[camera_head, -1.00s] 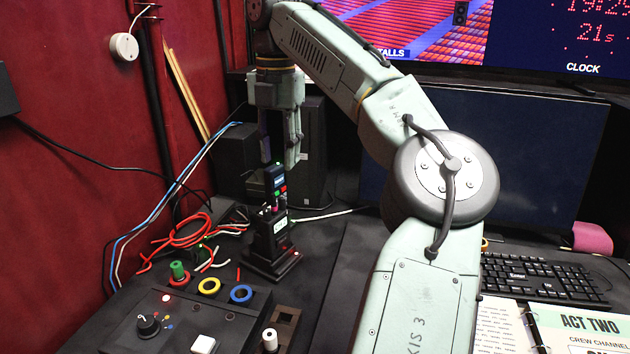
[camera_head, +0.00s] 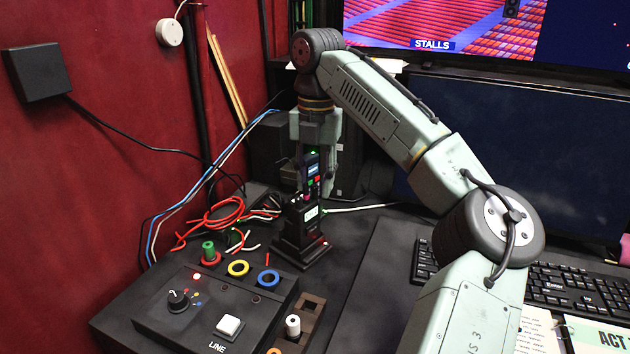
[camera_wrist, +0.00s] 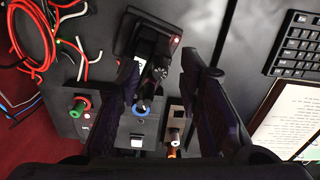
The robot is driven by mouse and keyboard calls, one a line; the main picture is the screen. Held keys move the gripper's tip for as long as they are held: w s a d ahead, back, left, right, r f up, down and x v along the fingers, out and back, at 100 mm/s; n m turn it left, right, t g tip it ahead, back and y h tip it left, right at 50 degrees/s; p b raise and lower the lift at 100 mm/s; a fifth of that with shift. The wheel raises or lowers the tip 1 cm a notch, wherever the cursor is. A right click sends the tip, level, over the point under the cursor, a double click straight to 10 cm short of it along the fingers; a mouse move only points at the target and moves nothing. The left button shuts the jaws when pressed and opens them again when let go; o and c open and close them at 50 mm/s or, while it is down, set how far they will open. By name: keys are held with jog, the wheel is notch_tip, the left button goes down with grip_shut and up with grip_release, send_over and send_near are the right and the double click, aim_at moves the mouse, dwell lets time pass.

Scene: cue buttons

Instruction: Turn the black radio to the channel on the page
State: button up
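The black radio (camera_head: 309,216) stands upright in a black dock (camera_head: 300,252) with a small lit red lamp. A pale display shows on its front. In the wrist view, the radio's dark knob (camera_wrist: 158,73) shows on its top. My gripper (camera_head: 316,188) points down just above the radio. In the wrist view my gripper (camera_wrist: 164,82) is open, with the knob seen in the gap between its fingers. I cannot tell whether either finger touches it. The page (camera_head: 595,335) reads "ACT" at the lower right, partly cut off; its channel number is out of view.
A small dark box (camera_head: 313,168) with a blue screen shows by my fingers; its mounting is unclear. A control panel (camera_head: 180,325) with a knob and white button lies in front. Red cables (camera_head: 215,215) lie left, and a keyboard (camera_head: 575,297) lies right. A monitor stands behind.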

jog(key=shift+f, duration=0.3)
jog(key=shift+c, duration=0.4)
grip_shut()
